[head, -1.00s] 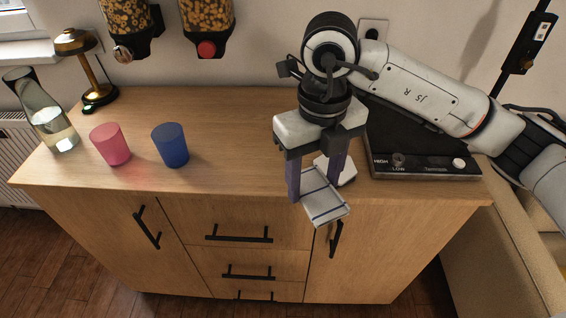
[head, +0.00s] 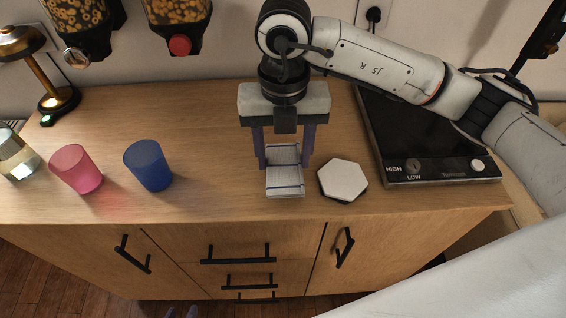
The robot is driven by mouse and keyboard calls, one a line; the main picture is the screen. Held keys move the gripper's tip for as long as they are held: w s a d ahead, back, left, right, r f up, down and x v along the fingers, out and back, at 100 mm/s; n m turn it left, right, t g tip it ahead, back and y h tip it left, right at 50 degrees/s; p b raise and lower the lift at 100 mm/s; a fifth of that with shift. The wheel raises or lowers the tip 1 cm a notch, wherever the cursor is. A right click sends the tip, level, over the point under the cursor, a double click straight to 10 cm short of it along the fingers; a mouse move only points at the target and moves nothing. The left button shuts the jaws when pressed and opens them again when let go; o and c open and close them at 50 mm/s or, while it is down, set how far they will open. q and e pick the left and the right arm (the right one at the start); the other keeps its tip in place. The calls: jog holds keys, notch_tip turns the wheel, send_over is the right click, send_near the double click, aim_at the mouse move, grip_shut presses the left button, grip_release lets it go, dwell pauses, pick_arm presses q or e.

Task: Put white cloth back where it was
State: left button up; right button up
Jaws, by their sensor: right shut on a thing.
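The white cloth (head: 285,182) has thin dark blue stripes and looks folded. My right gripper (head: 284,160) points down and is shut on the cloth. The cloth is over the front part of the wooden counter (head: 215,190), left of a white hexagonal piece (head: 343,179). I cannot tell whether its lower edge touches the counter. Small purple tips, apparently my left gripper (head: 182,313), just show at the bottom edge, low in front of the cabinet; their opening is unclear.
A blue cup (head: 148,166) and a pink cup (head: 76,169) stand to the left, near a glass carafe (head: 16,156) and a brass lamp (head: 51,80). A black hotplate (head: 430,140) is at right. Food dispensers (head: 180,22) hang above. The counter between blue cup and cloth is clear.

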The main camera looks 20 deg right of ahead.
aim_at(284, 158)
jog(key=shift+w+f, duration=0.1)
jog(key=shift+f, duration=2)
jog(key=o, duration=1)
jog(key=shift+r, duration=0.1)
notch_tip(284, 158, up, 12)
jog(key=shift+r, duration=0.15)
